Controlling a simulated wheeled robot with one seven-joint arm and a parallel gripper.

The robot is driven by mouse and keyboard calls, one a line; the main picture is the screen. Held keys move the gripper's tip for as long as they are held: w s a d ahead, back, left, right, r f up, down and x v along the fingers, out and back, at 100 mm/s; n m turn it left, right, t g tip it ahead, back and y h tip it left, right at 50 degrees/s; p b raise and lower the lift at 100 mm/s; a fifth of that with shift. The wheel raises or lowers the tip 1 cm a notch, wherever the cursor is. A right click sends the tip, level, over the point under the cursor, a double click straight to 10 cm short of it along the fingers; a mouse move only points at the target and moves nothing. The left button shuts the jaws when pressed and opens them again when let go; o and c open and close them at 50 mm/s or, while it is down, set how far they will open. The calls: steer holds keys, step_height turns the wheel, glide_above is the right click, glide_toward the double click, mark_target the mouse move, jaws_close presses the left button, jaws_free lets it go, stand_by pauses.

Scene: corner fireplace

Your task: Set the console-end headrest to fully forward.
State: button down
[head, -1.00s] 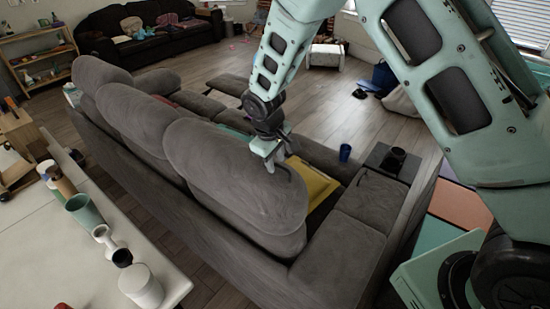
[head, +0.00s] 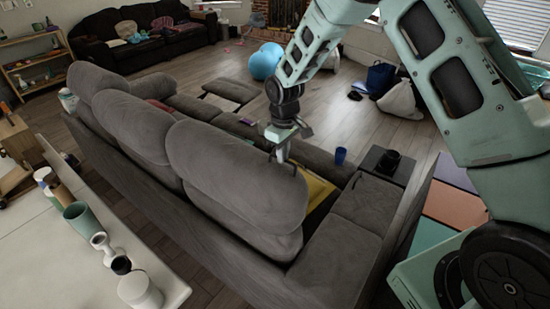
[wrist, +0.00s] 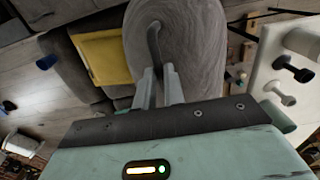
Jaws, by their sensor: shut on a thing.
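The console-end headrest (head: 235,175) is the nearest of the grey sofa's rounded headrests, beside the seat next to the dark console (head: 385,165). It stands raised above the backrest; its exact tilt is hard to judge from behind. My gripper (head: 281,155) is at the headrest's upper right edge, on its seat side. In the wrist view, the fingers (wrist: 160,86) are shut on a dark curved handle (wrist: 153,42) that lies against the grey headrest (wrist: 190,40). The fingertips partly hide the handle's lower end.
A yellow cushion or cloth (head: 318,192) lies on the seat beside my gripper. A blue cup (head: 340,155) stands near the console. A white table (head: 75,255) with mugs and dumbbells runs behind the sofa. Open floor lies beyond the sofa, with a blue ball (head: 267,61).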

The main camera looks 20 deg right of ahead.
mark_target(297, 158)
steer(key=w+d+y, duration=0.1)
steer(key=d, duration=0.1)
steer(key=w+d+f+g+y+b, duration=0.1)
steer(key=w+d, duration=0.2)
steer(key=d, duration=0.2)
steer(key=shift+w+f+g+y, duration=0.2)
steer(key=shift+w+g+y, duration=0.1)
steer(key=shift+w+y, duration=0.1)
steer(key=w+d+f+b, duration=0.2)
steer(key=w+d+b, duration=0.1)
steer(key=d, duration=0.2)
steer(key=shift+d, duration=0.2)
steer(key=c, duration=1.5)
jaws_free()
steer(key=shift+w+d+f, duration=0.1)
steer(key=shift+f, duration=0.05)
steer(key=shift+a, duration=0.25)
steer(key=b+v, duration=0.4)
steer(key=v, duration=1.3)
steer(key=shift+r+b, duration=0.35)
steer(key=shift+b, duration=0.05)
steer(key=shift+w+a, duration=0.1)
steer(key=shift+w, duration=0.05)
